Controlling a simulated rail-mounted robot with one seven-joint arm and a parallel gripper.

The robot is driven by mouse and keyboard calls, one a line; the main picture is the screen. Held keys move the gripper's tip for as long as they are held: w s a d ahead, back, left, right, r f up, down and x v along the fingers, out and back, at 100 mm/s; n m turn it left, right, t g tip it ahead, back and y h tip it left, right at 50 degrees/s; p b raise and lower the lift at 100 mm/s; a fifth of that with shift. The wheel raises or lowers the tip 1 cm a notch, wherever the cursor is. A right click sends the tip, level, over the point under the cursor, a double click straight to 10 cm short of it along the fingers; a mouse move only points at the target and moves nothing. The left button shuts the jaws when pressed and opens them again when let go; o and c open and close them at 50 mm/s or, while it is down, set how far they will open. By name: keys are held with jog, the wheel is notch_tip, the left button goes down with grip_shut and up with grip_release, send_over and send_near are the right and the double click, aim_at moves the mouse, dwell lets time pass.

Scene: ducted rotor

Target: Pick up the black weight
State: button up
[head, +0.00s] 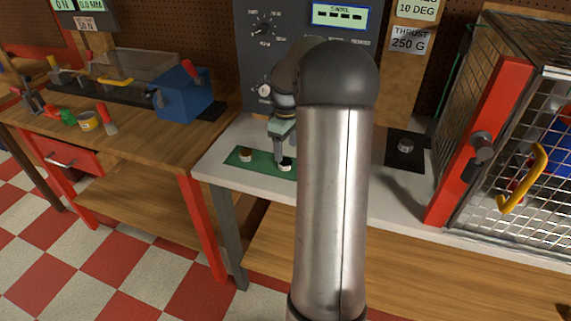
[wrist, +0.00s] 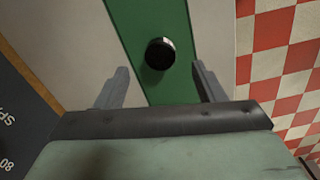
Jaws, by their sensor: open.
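The black weight (wrist: 160,54) is a small dark cylinder with a pale patch on its edge, on the green mat (wrist: 168,88). In the wrist view it lies ahead of and between the open fingers of my gripper (wrist: 160,68), with a gap on both sides. In the head view the weight (head: 285,166) is at the right of the visible green mat (head: 262,166), right beneath my gripper (head: 281,150). My arm hides the mat's right part. Whether the fingertips reach down to the weight's height is not clear.
A brown weight (head: 246,154) stands on the mat's left part. A grey knob-like piece (head: 405,145) sits on a black plate right of my arm. A control panel (head: 262,70) rises behind, and a mesh cage (head: 520,150) with a red post stands at the right.

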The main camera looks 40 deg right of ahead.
aim_at(286, 161)
jog(key=shift+f+p, duration=0.3)
jog(key=shift+f, duration=2.1)
jog(key=c, duration=1.1)
